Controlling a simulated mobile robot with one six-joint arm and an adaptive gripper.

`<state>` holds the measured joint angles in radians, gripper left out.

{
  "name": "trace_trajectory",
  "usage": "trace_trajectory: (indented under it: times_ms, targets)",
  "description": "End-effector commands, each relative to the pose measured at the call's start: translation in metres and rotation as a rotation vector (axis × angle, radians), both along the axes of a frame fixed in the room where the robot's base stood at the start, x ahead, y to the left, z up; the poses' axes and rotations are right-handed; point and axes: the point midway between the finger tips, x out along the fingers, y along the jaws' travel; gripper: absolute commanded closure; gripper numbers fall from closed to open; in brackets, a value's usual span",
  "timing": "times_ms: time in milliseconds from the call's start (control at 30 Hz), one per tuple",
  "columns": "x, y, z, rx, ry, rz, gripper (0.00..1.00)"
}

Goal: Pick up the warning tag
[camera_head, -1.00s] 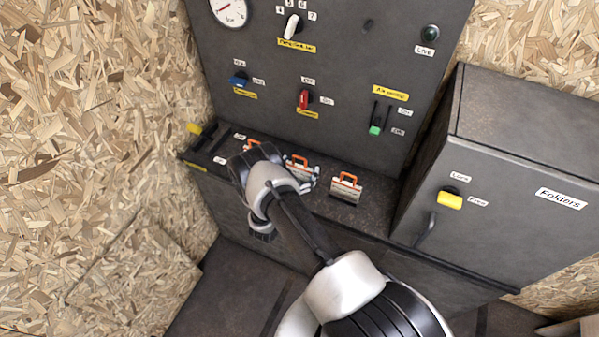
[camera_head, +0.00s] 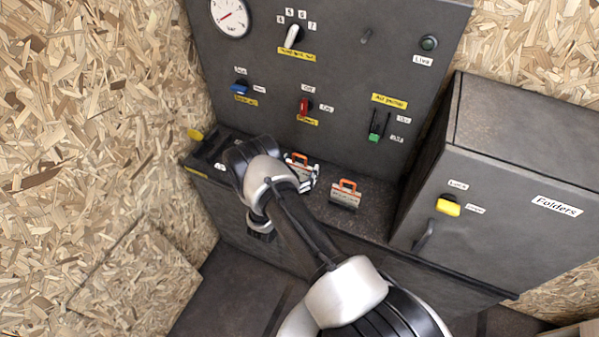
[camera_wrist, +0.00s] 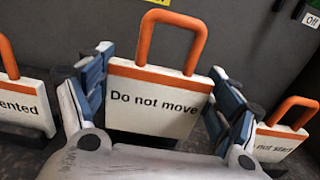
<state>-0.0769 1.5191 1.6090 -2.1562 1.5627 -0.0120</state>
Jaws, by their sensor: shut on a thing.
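The warning tag (camera_wrist: 155,112) is a white plate with an orange top edge and an orange loop, reading "Do not move". In the wrist view it stands upright in the middle, between the two fingers of my gripper (camera_wrist: 158,95), which are shut on its sides. In the head view the held tag (camera_head: 299,160) shows at the ledge, partly hidden by my arm. A second tag (camera_head: 346,193) stands to its right; in the wrist view this tag (camera_wrist: 280,140) ends in "not start". A third tag (camera_wrist: 22,98), ending in "ented", is cut off at the left.
A dark panel (camera_head: 335,75) with switches and a gauge rises behind the ledge (camera_head: 385,215). A grey cabinet (camera_head: 500,190) labelled "Folders", with a yellow knob (camera_head: 448,206), stands at the right. A lever slot with a yellow knob (camera_head: 195,135) is at the ledge's left end.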

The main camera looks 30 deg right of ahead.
Motion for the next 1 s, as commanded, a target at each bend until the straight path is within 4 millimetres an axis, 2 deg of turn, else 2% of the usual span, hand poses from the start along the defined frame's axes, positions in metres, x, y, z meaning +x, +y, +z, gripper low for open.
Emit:
trace_trajectory:
  times_ms: [33, 300, 500, 700, 1000]
  targets:
    - [0.001, 0.0, 0.019, 0.0, -0.003, 0.0, 0.42]
    - [0.001, 0.0, 0.097, 0.0, -0.005, 0.0, 0.42]
    - [0.0, 0.0, 0.137, -0.001, -0.004, 0.0, 0.42]
    - [0.0, 0.0, 0.155, 0.0, -0.001, 0.0, 0.42]
    - [0.0, 0.0, 0.157, 0.0, -0.001, 0.0, 0.42]
